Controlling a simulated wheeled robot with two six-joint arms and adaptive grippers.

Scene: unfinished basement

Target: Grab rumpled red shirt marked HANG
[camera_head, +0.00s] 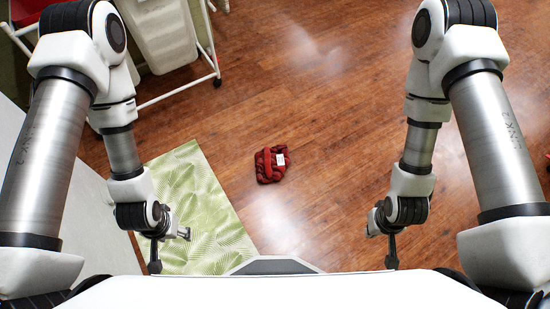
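A rumpled red shirt (268,170) lies bunched on the wooden floor near the middle of the camera_head view. A small white label (281,159) sits on its upper right side; its writing is too small to read. My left gripper (156,262) hangs to the lower left of the shirt, over the green mat. My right gripper (391,258) hangs to the lower right of it, over bare floor. Both grippers are apart from the shirt. Their fingers are too small and edge-on to show whether they are open or shut.
A green leaf-patterned mat (202,205) lies left of the shirt. A white bin on a wheeled frame (165,35) stands at the upper left, with a red item (22,12) beside it. A pale flat surface (85,215) is at the left. Wooden floor around the shirt is clear.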

